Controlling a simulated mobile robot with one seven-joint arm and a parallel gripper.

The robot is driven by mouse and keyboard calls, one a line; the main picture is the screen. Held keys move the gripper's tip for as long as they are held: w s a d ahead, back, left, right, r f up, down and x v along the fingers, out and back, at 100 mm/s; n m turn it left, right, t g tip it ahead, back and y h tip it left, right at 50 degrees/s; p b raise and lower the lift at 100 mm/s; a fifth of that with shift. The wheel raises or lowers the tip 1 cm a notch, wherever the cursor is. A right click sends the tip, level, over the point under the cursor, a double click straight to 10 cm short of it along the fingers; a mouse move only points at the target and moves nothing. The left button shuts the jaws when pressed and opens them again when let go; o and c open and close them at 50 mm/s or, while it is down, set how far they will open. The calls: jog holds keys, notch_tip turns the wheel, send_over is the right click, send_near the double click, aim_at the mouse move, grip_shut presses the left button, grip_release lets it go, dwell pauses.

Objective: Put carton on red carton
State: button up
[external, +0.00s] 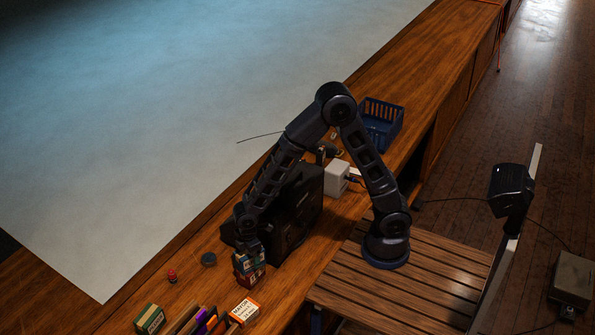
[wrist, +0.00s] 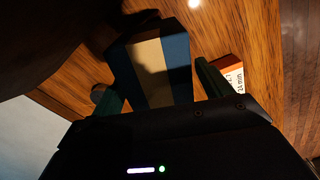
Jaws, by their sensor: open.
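A blue and tan carton (wrist: 152,65) lies between the two fingers of my gripper (wrist: 160,88) in the wrist view. The fingers are apart, one on each side of it. In the external view my gripper (external: 247,252) points down over the bluish carton (external: 243,264), which appears to sit on top of a dark red carton (external: 250,280). The gripper partly hides this stack. Exact contact between the cartons is too small to tell, and the red carton is not clearly seen in the wrist view.
An orange and white box (external: 244,311), several books (external: 200,321) and a green box (external: 150,319) stand in front. A red knob-like item (external: 172,275) and dark round item (external: 208,259) lie left. A black case (external: 297,215) stands close behind, right of the gripper. A blue basket (external: 381,123) is farther back.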

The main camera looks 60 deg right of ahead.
notch_tip(320, 180, up, 12)
jog(key=shift+r, duration=0.1)
jog(key=d+r+m, duration=0.1)
jog(key=d+r, duration=0.1)
jog(key=d, duration=0.1)
jog(key=d+r+m, duration=0.1)
jog(key=d+r, duration=0.1)
jog(key=d, duration=0.2)
jog(key=d+r+m+t, duration=0.1)
jog(key=d+r, duration=0.2)
jog(key=shift+d, duration=0.15)
jog(key=s+d+r+m+t, duration=0.1)
jog(key=s+d+r+m, duration=0.25)
jog(key=d, duration=0.55)
jog(key=s+d+r+m+t, duration=0.1)
jog(key=s+d+r+m, duration=0.3)
jog(key=d, duration=0.4)
jog(key=s+d+r+m+t, duration=0.1)
jog(key=s+d+r+m, duration=0.1)
jog(key=s+d, duration=0.6)
jog(key=shift+s+d+m+t, duration=0.35)
jog(key=shift+s+m, duration=0.2)
jog(key=shift+s, duration=0.25)
